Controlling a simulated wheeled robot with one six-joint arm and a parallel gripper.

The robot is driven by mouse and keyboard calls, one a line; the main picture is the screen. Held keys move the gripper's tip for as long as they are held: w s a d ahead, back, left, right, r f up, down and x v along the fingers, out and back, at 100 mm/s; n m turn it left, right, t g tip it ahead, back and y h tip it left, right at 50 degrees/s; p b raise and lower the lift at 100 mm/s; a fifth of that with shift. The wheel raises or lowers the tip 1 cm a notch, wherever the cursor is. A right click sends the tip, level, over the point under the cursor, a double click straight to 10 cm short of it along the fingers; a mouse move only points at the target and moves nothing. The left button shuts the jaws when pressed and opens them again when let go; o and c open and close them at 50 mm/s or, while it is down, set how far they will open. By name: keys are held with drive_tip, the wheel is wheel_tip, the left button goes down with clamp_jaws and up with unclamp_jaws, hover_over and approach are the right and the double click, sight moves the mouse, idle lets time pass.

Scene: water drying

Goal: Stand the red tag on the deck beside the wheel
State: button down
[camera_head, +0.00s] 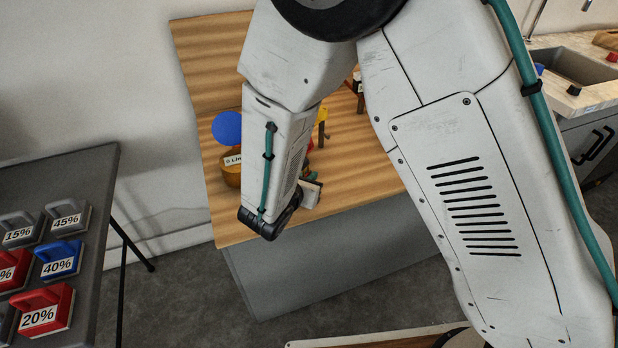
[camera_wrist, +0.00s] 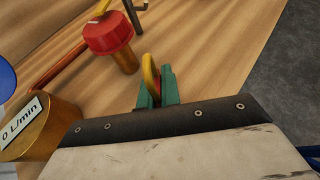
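Red blocks with white labels rest on the dark table at the left in the head view. One reads 20% (camera_head: 42,312); another (camera_head: 12,270) is cut by the left edge. I cannot tell which is the red tag. In the wrist view a round red knob (camera_wrist: 108,34) stands on a wooden surface (camera_wrist: 220,60). My gripper (camera_wrist: 158,85) has its green fingers close on both sides of a thin, curved yellow-and-red piece (camera_wrist: 151,74). The piece fills the gap; its lower part is hidden.
A brass cylinder (camera_wrist: 40,128) reading 0 L/min stands at the left in the wrist view, beside a blue disc (camera_head: 227,128). Blue 40% (camera_head: 60,260) and grey 45% (camera_head: 68,222) blocks share the dark table (camera_head: 75,160). A sink (camera_head: 570,65) lies at the far right.

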drive_tip(key=shift+f, duration=0.3)
drive_tip(key=shift+f, duration=0.1)
drive_tip(key=c, duration=1.6)
unclamp_jaws()
